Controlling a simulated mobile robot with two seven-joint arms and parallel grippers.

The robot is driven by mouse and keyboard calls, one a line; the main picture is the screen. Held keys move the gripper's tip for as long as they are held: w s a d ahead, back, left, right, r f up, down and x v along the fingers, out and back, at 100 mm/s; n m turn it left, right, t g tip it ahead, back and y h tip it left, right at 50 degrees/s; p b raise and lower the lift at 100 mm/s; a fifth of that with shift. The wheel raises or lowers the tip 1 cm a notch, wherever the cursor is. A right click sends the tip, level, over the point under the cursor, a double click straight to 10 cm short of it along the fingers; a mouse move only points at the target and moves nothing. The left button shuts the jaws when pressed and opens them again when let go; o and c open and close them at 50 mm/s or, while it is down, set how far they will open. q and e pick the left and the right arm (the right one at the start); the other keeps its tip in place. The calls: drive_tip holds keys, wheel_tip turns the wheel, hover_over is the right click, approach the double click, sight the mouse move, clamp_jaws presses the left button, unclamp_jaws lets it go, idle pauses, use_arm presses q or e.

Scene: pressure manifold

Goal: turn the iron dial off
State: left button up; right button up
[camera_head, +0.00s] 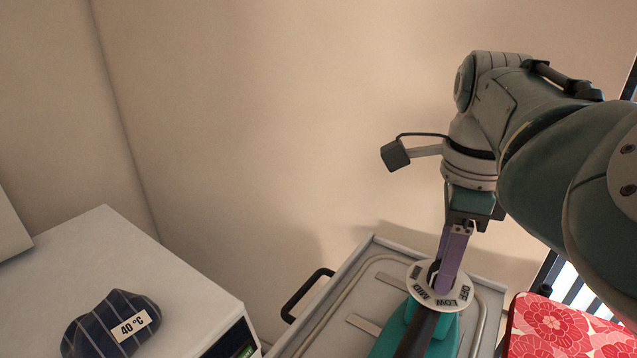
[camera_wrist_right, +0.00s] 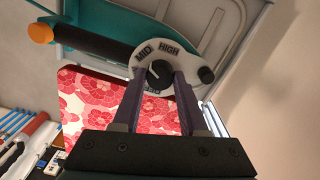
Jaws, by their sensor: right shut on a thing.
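The iron (camera_head: 395,332) has a teal body and a dark handle, and rests on a grey tray-like stand. Its round white dial (camera_head: 462,296) carries the words OFF, LOW, MID and HIGH. My right gripper (camera_head: 441,284) comes down on the dial from above, with its purple fingers shut on the black centre knob. In the right wrist view the knob (camera_wrist_right: 159,75) sits between the fingertips, and a small pale mark on it seems to point up-left, towards MID. The fingers hide part of the dial ring. My left gripper is not in view.
The grey stand (camera_head: 372,245) has a raised rim and a black side handle. A white cabinet (camera_head: 120,250) at the left bears a striped dark cloth item (camera_head: 90,332) labelled 40 °C. A red floral surface (camera_head: 560,330) lies at the lower right. The wall stands behind.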

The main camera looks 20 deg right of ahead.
clamp_jaws()
